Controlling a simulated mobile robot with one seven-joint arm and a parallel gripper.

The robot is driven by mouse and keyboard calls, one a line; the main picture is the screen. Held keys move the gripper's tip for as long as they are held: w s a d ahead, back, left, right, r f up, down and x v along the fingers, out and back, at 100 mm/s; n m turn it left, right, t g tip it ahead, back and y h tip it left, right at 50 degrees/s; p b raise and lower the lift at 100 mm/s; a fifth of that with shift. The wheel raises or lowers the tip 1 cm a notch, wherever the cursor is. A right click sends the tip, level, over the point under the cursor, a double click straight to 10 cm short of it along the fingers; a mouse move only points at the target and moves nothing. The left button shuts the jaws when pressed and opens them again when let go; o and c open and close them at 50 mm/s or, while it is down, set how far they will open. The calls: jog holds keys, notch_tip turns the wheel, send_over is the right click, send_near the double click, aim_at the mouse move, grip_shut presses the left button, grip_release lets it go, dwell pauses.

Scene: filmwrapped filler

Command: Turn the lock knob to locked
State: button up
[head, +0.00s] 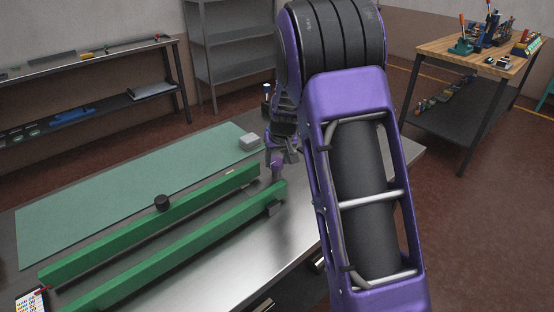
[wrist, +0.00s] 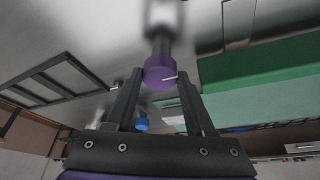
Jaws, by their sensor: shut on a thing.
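The lock knob looks like a round purple knob with a white line on its face (wrist: 154,74), on a dark shaft. It sits between my gripper's fingertips (wrist: 160,79) in the wrist view, and the fingers are shut on it. The white line points to the right in that view. In the head view, my gripper (head: 281,158) is at the right end of the green rails, around the purple knob (head: 276,167). The knob is partly hidden there by the fingers, and its white line cannot be made out.
A shelf (head: 232,50) and wooden-topped bench (head: 450,48) stand farther off.

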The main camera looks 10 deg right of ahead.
grip_shut()
jog(key=shift+m+p, duration=0.3)
jog(key=shift+a+m+h+p, duration=0.15)
jog(key=shift+m+h+p, duration=0.35)
jog(key=shift+m, duration=0.4)
jog(key=m+h, duration=0.1)
jog(key=m, duration=0.1)
jog(key=shift+m, duration=0.3)
jog(key=m+g+h, duration=0.1)
jog(key=m, duration=0.2)
jog(key=shift+w+a+m+p, duration=0.1)
jog(key=shift+m+p, duration=0.2)
jog(key=shift+m, duration=0.1)
jog(key=m, duration=0.2)
jog(key=m+g+h, duration=0.1)
jog(key=m, duration=0.1)
jog(key=shift+w+g, duration=0.1)
jog(key=shift+g, duration=0.2)
jog(key=shift+w+a+m+g+h, duration=0.15)
jog(key=shift+m+g, duration=0.25)
jog(key=shift+m, duration=0.85)
jog(key=shift+s+d+m+g+h, duration=0.1)
jog(key=shift+m+g+h, duration=0.25)
jog(key=shift+m, duration=0.9)
